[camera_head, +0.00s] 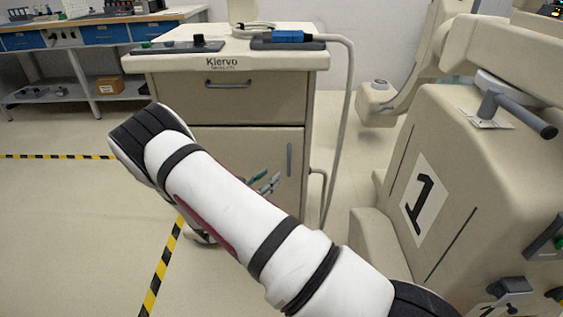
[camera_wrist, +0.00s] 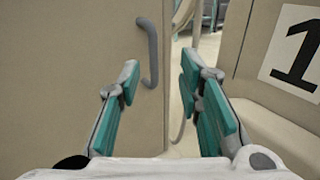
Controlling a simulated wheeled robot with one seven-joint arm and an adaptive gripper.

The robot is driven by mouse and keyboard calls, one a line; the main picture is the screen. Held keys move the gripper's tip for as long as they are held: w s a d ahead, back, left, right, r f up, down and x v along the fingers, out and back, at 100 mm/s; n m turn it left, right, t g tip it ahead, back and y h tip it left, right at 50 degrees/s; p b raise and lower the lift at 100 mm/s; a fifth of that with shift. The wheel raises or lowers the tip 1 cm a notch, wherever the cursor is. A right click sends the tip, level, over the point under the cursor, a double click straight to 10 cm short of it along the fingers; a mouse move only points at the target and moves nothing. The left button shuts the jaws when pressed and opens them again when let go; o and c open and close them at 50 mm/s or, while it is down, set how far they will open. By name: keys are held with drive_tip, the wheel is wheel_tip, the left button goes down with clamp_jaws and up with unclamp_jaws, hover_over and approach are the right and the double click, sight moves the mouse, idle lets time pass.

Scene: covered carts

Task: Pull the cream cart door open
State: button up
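The cream cart (camera_head: 318,62) stands in the middle of the head view, with a drawer above and a door (camera_head: 262,150) below. The door looks shut, with a grey vertical handle (camera_head: 289,160) near its right edge. In the wrist view the door (camera_wrist: 85,50) fills the left side and its handle (camera_wrist: 150,52) is near the top middle. My gripper (camera_wrist: 158,85) is open, its teal fingers spread apart with nothing between them. The handle is ahead of the fingers, nearer the left one. In the head view my gripper (camera_head: 268,184) is small, in front of the door, partly behind my arm.
A beige machine marked with a 1 (camera_head: 424,200) stands close on the right, and also shows in the wrist view (camera_wrist: 270,90). A hose (camera_head: 343,130) hangs along the cart's right side. A workbench (camera_head: 95,50) is at the back left. Floor at left is clear.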

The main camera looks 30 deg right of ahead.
sight(288, 159)
drive_tip(key=b+x, duration=0.1)
drive_tip(key=x, duration=0.3)
drive_tip(key=b+x, duration=0.1)
drive_tip(key=x, duration=0.4)
drive_tip(key=w+b+x, duration=0.1)
drive_tip(key=x, duration=0.3)
drive_tip(key=shift+w+d+f+b, duration=0.15)
drive_tip(key=shift+d+f+b, duration=0.05)
drive_tip(key=shift+f+b, duration=0.2)
clamp_jaws()
